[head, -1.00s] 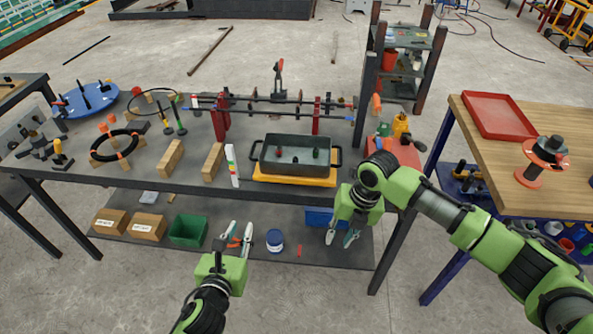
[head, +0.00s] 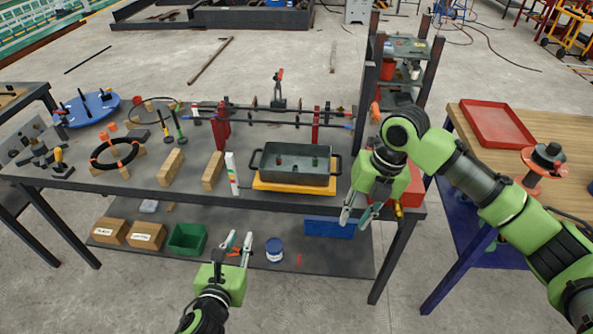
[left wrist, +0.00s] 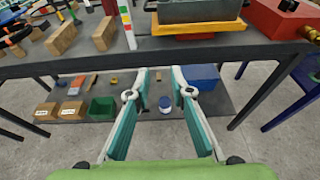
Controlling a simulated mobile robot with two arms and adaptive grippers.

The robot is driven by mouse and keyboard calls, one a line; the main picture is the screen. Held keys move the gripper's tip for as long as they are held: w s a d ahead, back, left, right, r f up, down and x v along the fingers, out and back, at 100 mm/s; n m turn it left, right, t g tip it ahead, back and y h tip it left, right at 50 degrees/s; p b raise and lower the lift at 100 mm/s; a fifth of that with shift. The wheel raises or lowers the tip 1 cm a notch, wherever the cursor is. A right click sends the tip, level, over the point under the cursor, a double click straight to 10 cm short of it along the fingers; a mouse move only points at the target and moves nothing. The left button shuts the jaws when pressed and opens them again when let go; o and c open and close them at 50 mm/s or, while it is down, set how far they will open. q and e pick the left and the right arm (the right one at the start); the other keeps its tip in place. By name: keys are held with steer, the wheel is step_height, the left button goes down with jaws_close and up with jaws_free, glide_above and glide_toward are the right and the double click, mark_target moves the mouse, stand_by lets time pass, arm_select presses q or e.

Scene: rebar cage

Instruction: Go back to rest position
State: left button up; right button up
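My left gripper (head: 239,237) is in front of the workbench, over the lower shelf area in the head view. Its two fingers stand apart with nothing between them; in the left wrist view the open fingers (left wrist: 161,75) point toward the bench. My right gripper (head: 355,219) hangs fingers down by the bench's front edge, near its right end. Its fingers look apart and empty. My right forearm hides part of the bench's right end.
The workbench (head: 120,182) holds a grey tray (head: 295,165) on a yellow base, wooden blocks and a rod frame. Its lower shelf holds a green bin (head: 187,238), a blue-lidded jar (head: 274,249) and a blue box (head: 329,227). A wooden table (head: 560,195) stands at right.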

arm_select(q)
steer(key=shift+f, duration=0.1)
